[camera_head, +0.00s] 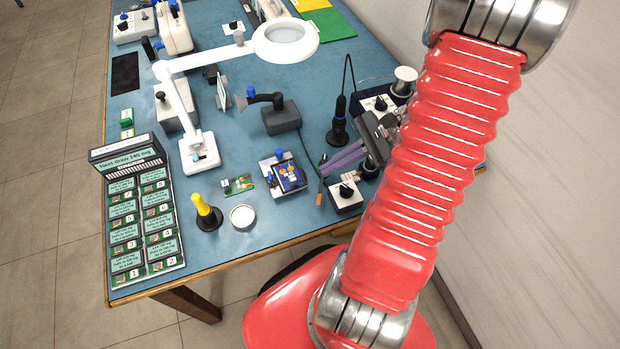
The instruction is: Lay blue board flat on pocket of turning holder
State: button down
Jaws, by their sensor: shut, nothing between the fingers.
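The blue board (289,180) carries small orange and pale parts. It is on the turning holder (266,165), a pale fixture with a blue knob at its back, near the middle of the table's front part. The board looks roughly level, but I cannot tell whether every edge sits down in the pocket. My gripper (324,173) has long purple fingers reaching in from the right. Its fingertips are just right of the board and appear apart from it. The fingers are shut and empty.
A green board (238,184), a round white dish (243,217) and a yellow-handled tool in a black stand (203,210) are left of the holder. A switch box (345,196) is close at right. A magnifier lamp (286,40) and dark device (281,117) stand behind.

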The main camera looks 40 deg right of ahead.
jog(key=a+r+n+t+h, duration=0.1)
jog(key=a+r+n+h, duration=0.9)
jog(key=a+r+n, duration=0.7)
notch_tip(320, 180, up, 2)
jog(key=n, duration=0.3)
jog(key=shift+s, duration=0.4)
jog(key=shift+d, duration=0.1)
